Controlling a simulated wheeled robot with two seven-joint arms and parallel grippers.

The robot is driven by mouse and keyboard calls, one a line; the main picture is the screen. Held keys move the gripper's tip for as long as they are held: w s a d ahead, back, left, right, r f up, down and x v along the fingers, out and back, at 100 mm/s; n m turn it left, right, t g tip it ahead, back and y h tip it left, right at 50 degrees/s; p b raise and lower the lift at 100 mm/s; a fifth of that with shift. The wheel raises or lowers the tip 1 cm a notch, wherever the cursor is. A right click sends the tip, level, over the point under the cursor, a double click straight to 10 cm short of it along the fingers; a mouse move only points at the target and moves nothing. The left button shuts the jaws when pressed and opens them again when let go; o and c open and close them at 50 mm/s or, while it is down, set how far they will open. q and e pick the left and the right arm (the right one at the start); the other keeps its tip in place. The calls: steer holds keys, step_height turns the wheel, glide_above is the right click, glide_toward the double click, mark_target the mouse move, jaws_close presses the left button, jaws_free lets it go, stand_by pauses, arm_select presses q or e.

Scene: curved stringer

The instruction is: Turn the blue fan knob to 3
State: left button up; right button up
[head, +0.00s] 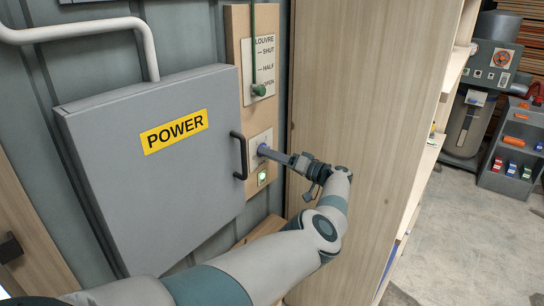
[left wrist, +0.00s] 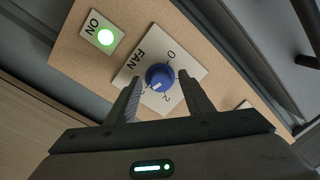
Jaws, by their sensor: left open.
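The blue fan knob (left wrist: 159,76) sits on a square white plate lettered FAN (left wrist: 190,58), with a 0 and a 2 readable; another digit is partly hidden by the left finger. The knob's white mark faces the lower part of the dial; I cannot tell exactly which digit it meets. My left gripper (left wrist: 157,80) is open, its fingers on either side of the knob in the picture; contact is not clear. In the head view the knob (head: 261,148) is just beyond the tip of my left gripper (head: 275,153). My right gripper is not in view.
A grey POWER cabinet (head: 150,190) with a black handle (head: 239,156) stands close left of the knob. A lit green ON button (head: 262,177) is below it, and a green louvre pull (head: 259,90) hangs above. A wooden panel (head: 335,90) stands to the right.

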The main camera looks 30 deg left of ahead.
arm_select(q)
steer(key=d+b, duration=0.6)
steer(key=d, duration=1.1)
steer(key=shift+s+d+f, duration=0.15)
steer(key=shift+f, duration=0.15)
steer(key=shift+d, duration=0.1)
